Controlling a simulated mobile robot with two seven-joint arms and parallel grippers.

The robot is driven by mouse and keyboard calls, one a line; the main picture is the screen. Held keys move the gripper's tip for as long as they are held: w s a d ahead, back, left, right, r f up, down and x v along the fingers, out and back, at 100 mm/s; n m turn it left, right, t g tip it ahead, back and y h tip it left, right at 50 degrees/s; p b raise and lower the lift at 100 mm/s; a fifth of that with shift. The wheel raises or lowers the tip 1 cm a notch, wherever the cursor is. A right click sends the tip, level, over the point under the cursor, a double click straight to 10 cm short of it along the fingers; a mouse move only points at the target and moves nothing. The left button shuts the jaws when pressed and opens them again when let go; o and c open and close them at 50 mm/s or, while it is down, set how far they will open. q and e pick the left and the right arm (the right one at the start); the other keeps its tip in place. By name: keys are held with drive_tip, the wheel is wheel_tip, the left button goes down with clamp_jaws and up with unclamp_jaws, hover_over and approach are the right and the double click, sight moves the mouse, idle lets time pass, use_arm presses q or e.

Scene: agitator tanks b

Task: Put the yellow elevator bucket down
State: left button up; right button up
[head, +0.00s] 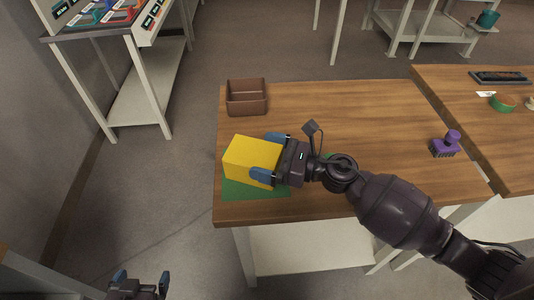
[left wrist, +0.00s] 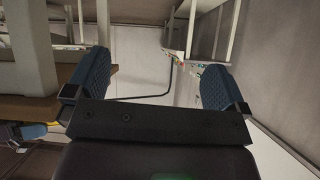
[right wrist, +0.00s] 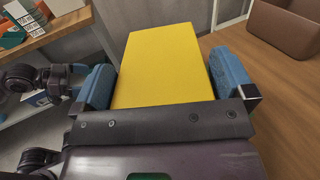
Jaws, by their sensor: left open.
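The yellow elevator bucket (head: 249,157) is a plain yellow block shape at the near left corner of the wooden table. My right gripper (head: 268,158) has its blue fingers on opposite sides of it and is shut on it. The bucket also fills the middle of the right wrist view (right wrist: 160,65). A green mat (head: 262,191) shows below and in front of the bucket. I cannot tell whether the bucket touches the mat or hangs just above it. My left gripper (head: 141,280) is open and empty, off the table at the lower left.
A brown open bin (head: 247,97) stands behind the bucket on the wooden table (head: 345,105). A purple part (head: 446,144) stands at the right. The table middle is clear behind my right arm. A second table (head: 450,82) adjoins at the right. A shelf rack (head: 132,60) stands back left.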

drive_tip(key=shift+r, duration=0.25)
drive_tip(key=shift+s+d+f, duration=0.1)
drive_tip(key=shift+d, duration=0.15)
drive_tip(key=b+v, duration=0.1)
drive_tip(key=v, duration=0.9)
drive_tip(key=shift+f, duration=0.1)
drive_tip(key=shift+v, duration=0.75)
